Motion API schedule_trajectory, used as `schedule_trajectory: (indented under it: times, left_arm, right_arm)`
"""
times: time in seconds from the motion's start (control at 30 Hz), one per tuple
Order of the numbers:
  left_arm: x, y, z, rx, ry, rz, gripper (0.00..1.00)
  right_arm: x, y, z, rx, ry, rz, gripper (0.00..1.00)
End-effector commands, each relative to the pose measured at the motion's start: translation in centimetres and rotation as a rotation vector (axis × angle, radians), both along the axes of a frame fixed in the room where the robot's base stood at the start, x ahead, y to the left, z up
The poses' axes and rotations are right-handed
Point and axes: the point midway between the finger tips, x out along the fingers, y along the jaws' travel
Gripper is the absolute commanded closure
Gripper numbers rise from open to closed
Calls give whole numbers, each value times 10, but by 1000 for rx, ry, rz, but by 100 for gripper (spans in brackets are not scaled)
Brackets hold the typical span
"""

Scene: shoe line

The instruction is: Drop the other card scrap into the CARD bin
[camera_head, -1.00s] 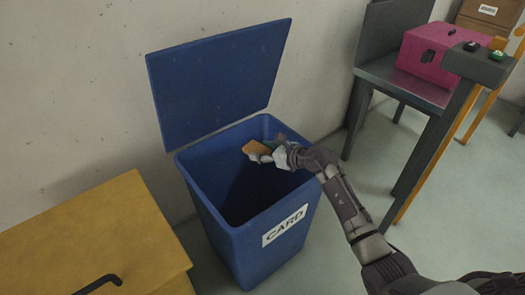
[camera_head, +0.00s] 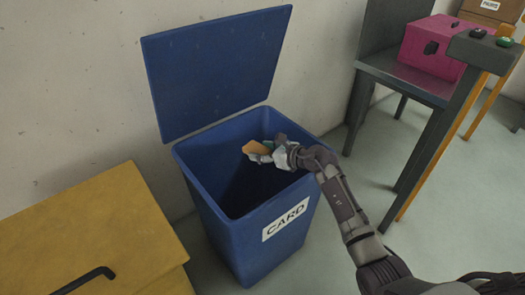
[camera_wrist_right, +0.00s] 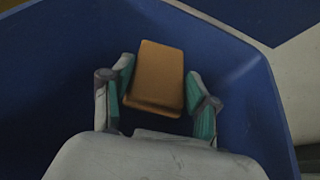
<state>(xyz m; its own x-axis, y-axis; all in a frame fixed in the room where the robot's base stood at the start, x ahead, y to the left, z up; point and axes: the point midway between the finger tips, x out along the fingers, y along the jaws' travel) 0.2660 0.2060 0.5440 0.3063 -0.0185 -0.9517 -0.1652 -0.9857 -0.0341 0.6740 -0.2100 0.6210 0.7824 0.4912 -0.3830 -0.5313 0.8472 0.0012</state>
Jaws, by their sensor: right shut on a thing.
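The blue CARD bin (camera_head: 205,200) stands against the wall with its lid (camera_head: 218,70) raised. A white label on its front reads CARD. My right gripper (camera_head: 262,152) is over the bin's opening, at its right side. It is shut on an orange-brown card scrap (camera_head: 254,148). In the right wrist view the card scrap (camera_wrist_right: 156,76) sits between the two green-padded fingers of the right gripper (camera_wrist_right: 164,100), with the bin's blue inner wall (camera_wrist_right: 245,90) around it. The bin's floor is dark. My left gripper is out of view.
A yellow box-like unit (camera_head: 100,220) with a dark handle stands left of the bin. On the right, a grey table (camera_head: 405,78) carries a pink box (camera_head: 430,48). A grey post (camera_head: 440,130) with buttons on top stands in front of it.

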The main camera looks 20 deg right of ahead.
Motion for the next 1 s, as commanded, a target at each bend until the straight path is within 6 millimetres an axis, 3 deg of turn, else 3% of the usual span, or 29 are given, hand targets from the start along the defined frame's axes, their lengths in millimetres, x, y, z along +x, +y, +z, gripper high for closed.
schedule_trajectory:
  times: [0.03,0.2,0.63,1.0]
  left_arm:
    - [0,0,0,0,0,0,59]
    - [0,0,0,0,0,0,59]
    - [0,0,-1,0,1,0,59]
    - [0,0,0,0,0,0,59]
  right_arm:
    - [0,0,0,1,-1,0,39]
    - [0,0,0,1,-1,0,11]
    - [-6,-5,2,-3,-1,-2,11]
    - [-63,-41,30,-4,0,-2,11]
